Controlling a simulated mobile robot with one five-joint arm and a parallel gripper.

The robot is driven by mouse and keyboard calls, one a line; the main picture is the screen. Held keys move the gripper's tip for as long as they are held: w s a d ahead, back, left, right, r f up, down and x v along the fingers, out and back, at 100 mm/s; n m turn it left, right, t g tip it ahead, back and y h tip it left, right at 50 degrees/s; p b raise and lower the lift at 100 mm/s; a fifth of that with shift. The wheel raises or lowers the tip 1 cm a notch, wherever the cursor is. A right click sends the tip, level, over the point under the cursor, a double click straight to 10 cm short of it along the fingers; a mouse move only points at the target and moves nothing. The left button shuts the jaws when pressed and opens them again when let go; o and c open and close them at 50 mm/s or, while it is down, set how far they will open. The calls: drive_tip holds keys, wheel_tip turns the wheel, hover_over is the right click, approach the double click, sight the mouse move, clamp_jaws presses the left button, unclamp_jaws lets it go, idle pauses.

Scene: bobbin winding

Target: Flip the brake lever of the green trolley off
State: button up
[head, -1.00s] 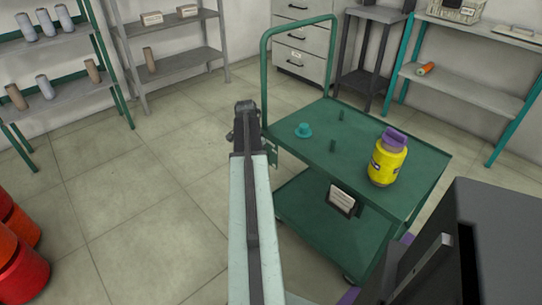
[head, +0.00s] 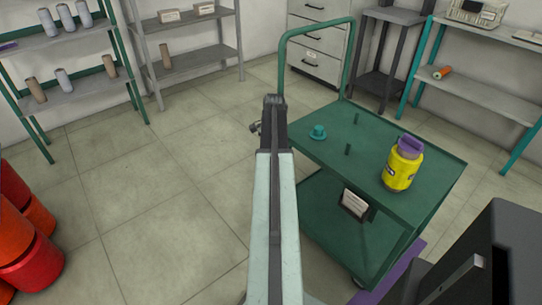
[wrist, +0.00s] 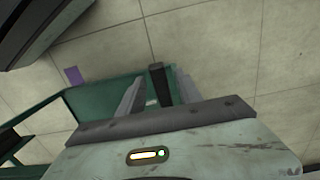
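The green trolley (head: 428,212) stands right of centre in the head view, with its push handle at the far left end. My gripper (head: 272,104) is by the trolley's left end. My arm hides that end, so no brake lever shows in the head view. In the wrist view my gripper (wrist: 157,76) has its two grey fingers apart. A dark upright bar, probably the brake lever (wrist: 157,88), shows between them against the trolley's green side (wrist: 95,100). I cannot tell whether the fingers touch it.
A yellow container with a purple top (head: 403,165), a teal spool-like piece (head: 318,132) and short green pegs are on the trolley's top. Red drums (head: 30,262) stand at left. A dark machine (head: 500,245) is at lower right. Shelves line the back; floor at left is clear.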

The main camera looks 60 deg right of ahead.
drive_tip(key=r+p, duration=0.8)
drive_tip(key=shift+s+d, duration=0.1)
drive_tip(key=shift+d, duration=0.2)
drive_tip(key=shift+f, duration=0.1)
